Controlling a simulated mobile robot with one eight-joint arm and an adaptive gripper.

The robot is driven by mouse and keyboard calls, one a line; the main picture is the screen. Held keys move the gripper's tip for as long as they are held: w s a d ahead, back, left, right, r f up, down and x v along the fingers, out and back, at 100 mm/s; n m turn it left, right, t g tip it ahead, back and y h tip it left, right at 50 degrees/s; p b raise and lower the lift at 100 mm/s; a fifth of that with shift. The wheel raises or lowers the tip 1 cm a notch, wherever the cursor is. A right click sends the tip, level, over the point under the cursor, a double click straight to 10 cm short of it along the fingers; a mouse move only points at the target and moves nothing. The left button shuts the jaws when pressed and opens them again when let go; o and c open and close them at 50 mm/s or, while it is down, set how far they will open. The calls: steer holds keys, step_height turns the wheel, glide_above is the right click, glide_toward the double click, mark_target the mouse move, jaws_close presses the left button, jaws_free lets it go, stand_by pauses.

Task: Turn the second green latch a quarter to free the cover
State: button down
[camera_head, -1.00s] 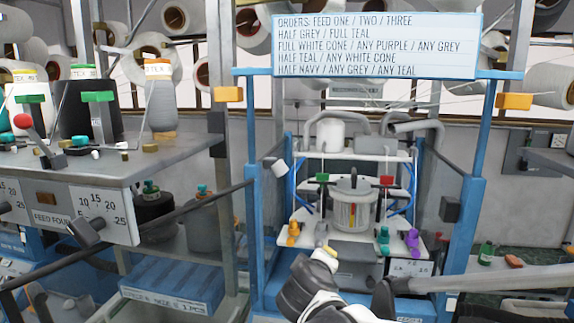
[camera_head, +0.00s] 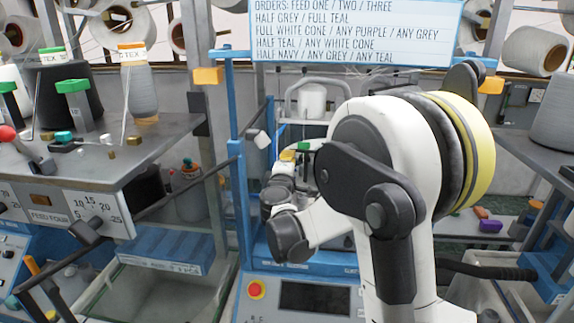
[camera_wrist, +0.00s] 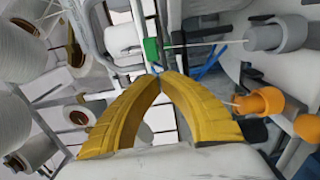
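A green latch (camera_head: 303,147) shows on the machine in the head view, just right of my gripper (camera_head: 288,155). In the wrist view the green block (camera_wrist: 151,50) is on a thin rod, just beyond and slightly left of my gripper's tips (camera_wrist: 161,74). The two yellow fingers curve together and their tips meet, with nothing visible between them. I cannot tell whether the tips touch the green block. My arm hides most of the machine's front in the head view, so the cover and any other latch cannot be made out.
An orange knob (camera_wrist: 262,102) and a grey knob (camera_wrist: 280,36) stand right of my fingers in the wrist view. A left table (camera_head: 100,165) carries yarn cones and green-topped posts. A control panel (camera_head: 315,297) with a red button (camera_head: 256,289) lies below my arm.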

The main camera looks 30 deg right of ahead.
mark_target(304, 150)
steer(key=x, duration=0.5)
stand_by(0.4)
steer(key=shift+w+m+g+h, duration=0.1)
steer(key=shift+m+g+h, duration=0.3)
steer(key=shift+h, duration=0.1)
